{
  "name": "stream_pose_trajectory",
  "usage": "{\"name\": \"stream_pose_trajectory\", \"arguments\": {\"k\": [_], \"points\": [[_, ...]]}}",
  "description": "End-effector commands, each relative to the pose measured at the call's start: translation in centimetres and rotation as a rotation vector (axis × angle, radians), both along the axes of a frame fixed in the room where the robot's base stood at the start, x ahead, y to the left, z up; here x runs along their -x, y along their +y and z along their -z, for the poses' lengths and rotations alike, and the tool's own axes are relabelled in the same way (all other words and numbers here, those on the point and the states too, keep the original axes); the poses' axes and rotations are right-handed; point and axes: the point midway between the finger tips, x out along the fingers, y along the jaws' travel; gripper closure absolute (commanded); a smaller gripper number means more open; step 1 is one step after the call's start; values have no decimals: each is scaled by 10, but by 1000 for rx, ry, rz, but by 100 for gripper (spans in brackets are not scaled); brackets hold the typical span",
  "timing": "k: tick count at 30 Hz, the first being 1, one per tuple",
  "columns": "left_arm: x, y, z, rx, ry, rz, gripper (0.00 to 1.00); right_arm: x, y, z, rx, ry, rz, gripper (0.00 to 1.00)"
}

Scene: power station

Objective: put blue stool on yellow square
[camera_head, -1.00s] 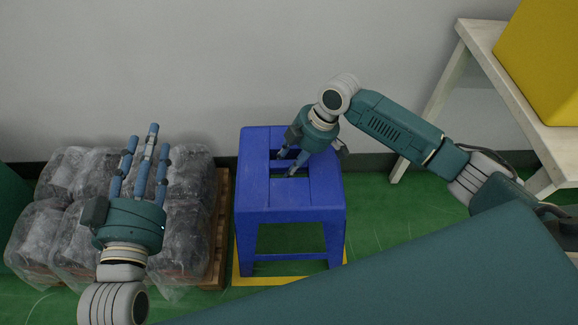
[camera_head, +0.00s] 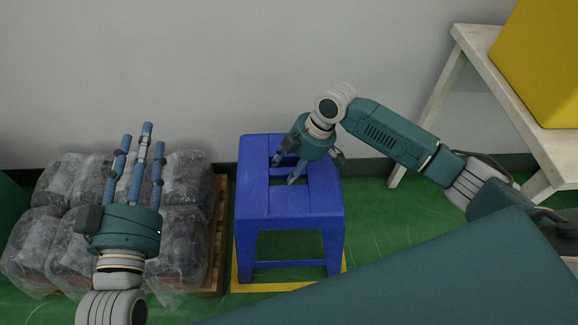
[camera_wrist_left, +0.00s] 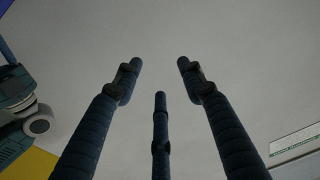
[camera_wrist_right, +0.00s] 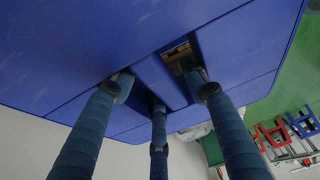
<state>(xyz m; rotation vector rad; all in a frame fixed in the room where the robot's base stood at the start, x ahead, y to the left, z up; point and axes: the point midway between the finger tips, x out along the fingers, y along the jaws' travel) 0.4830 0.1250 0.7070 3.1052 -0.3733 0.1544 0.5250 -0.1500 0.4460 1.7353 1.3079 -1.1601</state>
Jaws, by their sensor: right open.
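The blue stool (camera_head: 290,203) stands upright on the green floor in the head view. The yellow square (camera_head: 290,286) shows as a strip along its front and thin edges at its sides; the rest is hidden under the stool. My right gripper (camera_head: 284,171) is open at the slotted seat top, its fingers pointing down at the slots. In the right wrist view the blue seat (camera_wrist_right: 110,45) fills the upper left, with the fingertips (camera_wrist_right: 158,88) over the slots; contact is unclear. My left gripper (camera_head: 138,150) is open and empty, left of the stool; its spread fingers (camera_wrist_left: 160,80) face the wall.
Several plastic-wrapped bundles (camera_head: 180,230) on a wooden pallet (camera_head: 218,230) stand left of the stool. A pale table (camera_head: 500,80) with a yellow box (camera_head: 545,65) is at the right. The wall is close behind. Red and blue stools (camera_wrist_right: 285,130) show in the right wrist view.

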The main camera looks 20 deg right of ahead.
Motion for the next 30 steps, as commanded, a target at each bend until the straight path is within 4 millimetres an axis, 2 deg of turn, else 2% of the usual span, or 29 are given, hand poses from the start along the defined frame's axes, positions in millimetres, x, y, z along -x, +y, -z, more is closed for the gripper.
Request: {"name": "stream_pose_trajectory", "arguments": {"k": [2, 3, 8, 14, 24, 30], "points": [[0, 0, -1, 0, -1, 0, 60, 0, -4, -2, 5, 0, 3, 52], [0, 1, 4, -6, 24, -1, 60, 0, -5, -5, 5, -1, 3, 52], [2, 5, 36, -40, 160, -9, 60, 1, -11, -21, 6, 0, 3, 52], [14, 15, 83, -92, 366, -23, 60, 4, -20, -47, 6, -2, 2, 52], [57, 35, 151, -170, 698, -45, 60, 9, -35, -88, 2, -1, 2, 52], [83, 44, 176, -201, 838, -54, 60, 11, -42, -105, 2, 0, 2, 52]]}}
